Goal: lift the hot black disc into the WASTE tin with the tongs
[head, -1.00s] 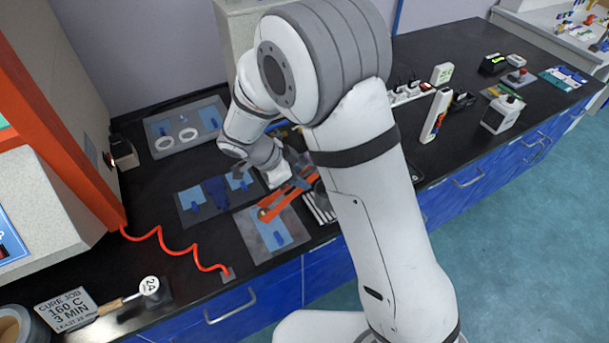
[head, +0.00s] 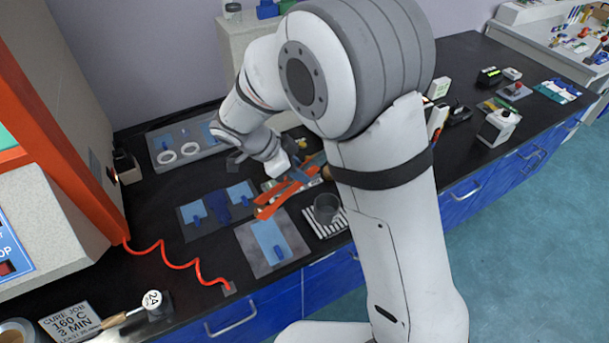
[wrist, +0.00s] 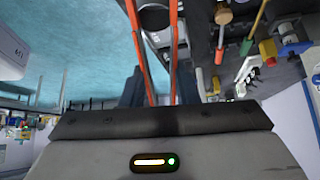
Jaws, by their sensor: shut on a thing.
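My gripper (head: 298,174) is shut on the orange tongs (head: 275,200), which are held above the bench and point left and towards the bench front. In the wrist view my gripper (wrist: 158,88) has the two orange tong arms (wrist: 174,45) running up between its dark fingers. A dark grey, open-topped round tin (head: 326,211) stands on a striped rack just right of the tongs. I can read no label on it, so I cannot tell if it is the WASTE tin. I cannot make out the black disc in either view; the tong tips are too small to judge.
A grey mat with a light blue patch (head: 257,262) lies in front of the tongs. A dark mat with blue pieces (head: 187,233) lies left. A grey tray with white rings (head: 160,168) is behind. The orange-framed machine (head: 75,150) and a red coiled cord (head: 165,264) are at left.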

